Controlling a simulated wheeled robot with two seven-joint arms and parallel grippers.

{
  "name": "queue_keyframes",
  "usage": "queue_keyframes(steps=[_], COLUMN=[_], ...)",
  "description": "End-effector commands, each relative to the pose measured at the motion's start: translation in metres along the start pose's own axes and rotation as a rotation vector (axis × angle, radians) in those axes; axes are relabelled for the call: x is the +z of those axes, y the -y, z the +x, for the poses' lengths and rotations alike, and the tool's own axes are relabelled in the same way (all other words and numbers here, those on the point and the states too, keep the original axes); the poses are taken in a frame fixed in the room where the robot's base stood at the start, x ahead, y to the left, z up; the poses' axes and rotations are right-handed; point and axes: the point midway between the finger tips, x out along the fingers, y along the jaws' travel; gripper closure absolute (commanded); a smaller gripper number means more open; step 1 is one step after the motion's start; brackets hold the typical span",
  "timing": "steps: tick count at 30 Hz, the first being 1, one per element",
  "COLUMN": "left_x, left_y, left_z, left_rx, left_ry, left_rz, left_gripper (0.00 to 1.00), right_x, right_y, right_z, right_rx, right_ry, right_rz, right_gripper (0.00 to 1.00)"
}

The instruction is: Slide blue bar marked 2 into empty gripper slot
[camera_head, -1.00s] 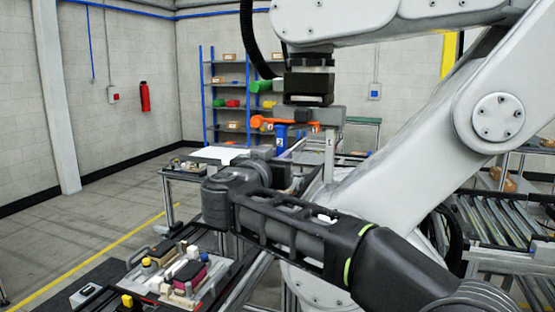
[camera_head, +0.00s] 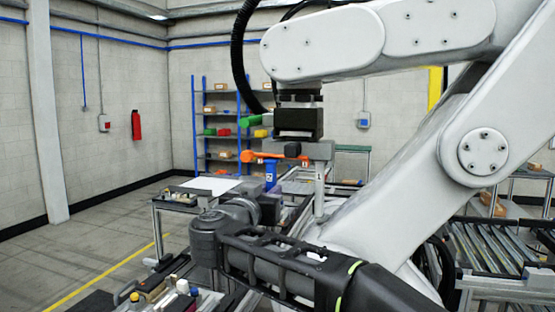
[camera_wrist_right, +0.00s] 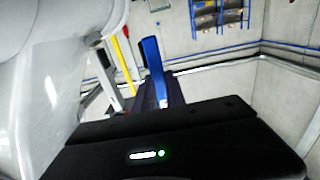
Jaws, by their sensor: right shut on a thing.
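The blue bar (camera_head: 270,176), marked 2, stands upright below the left part of the grey crosspiece (camera_head: 318,150) on the large white arm's tool. Its top is close to an orange piece (camera_head: 262,156); I cannot tell if they touch. A pale bar marked 1 (camera_head: 319,190) hangs from the crosspiece's right end. My right gripper (camera_head: 268,203) is shut on the blue bar from below; its fingers are mostly hidden by my wrist. The right wrist view shows the blue bar (camera_wrist_right: 152,65) rising beyond the dark gripper body. The slot opening is not clearly visible. My left gripper is out of view.
The white industrial arm (camera_head: 400,185) fills the right side, close to my right arm. A table with a white sheet (camera_head: 210,185) is behind. A fixture board (camera_head: 165,297) lies lower left, a roller conveyor (camera_head: 490,245) right, shelves (camera_head: 222,125) far back.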

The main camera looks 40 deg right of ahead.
Motion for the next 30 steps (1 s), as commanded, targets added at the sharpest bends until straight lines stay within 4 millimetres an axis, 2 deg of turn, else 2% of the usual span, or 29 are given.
queue_keyframes(steps=[30], left_x=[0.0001], left_y=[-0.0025], left_z=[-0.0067], left_rx=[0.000], left_ry=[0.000], left_rz=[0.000], left_gripper=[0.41], right_x=[0.0000], right_y=[0.0001], right_z=[-0.0001], right_rx=[-0.001], right_ry=[0.000], right_rz=[0.000], right_gripper=[1.00])
